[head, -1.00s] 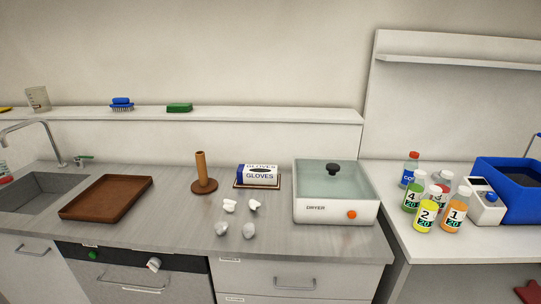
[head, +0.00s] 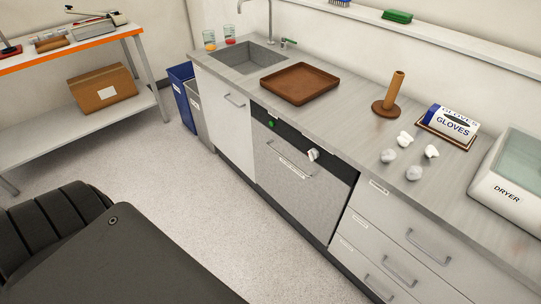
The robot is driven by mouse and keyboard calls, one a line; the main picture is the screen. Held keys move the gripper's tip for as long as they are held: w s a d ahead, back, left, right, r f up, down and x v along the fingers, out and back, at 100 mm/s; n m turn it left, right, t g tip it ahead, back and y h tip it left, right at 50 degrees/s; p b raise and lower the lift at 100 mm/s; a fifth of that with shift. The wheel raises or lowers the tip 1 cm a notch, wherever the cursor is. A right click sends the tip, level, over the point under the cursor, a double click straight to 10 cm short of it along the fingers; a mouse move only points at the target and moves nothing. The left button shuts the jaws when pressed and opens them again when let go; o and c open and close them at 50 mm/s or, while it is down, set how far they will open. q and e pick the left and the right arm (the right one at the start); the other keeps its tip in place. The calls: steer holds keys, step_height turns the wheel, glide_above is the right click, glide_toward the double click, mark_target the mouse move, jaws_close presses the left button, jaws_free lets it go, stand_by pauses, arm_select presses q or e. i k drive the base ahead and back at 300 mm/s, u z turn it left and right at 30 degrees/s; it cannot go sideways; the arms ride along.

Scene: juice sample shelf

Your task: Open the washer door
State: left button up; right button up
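The washer (head: 300,175) is built in under the counter, left of the drawers. Its front is a grey panel with a black strip on top. The strip carries a green button (head: 272,123) and a white knob (head: 313,155). A bar handle (head: 288,160) runs across the upper part of the door, and the door looks shut. Neither of my grippers is in view.
A brown tray (head: 299,84) lies on the counter above the washer, beside the sink (head: 250,60). Drawers (head: 400,250) stand to the right. Bins (head: 190,100) stand left of the cabinets. The floor before the washer is clear.

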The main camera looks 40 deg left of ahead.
mark_target(317, 198)
steer(key=u, duration=0.35)
steer(key=k, duration=0.6)
steer(key=z, duration=0.8)
steer(key=i, duration=1.1)
steer(key=u, duration=0.55)
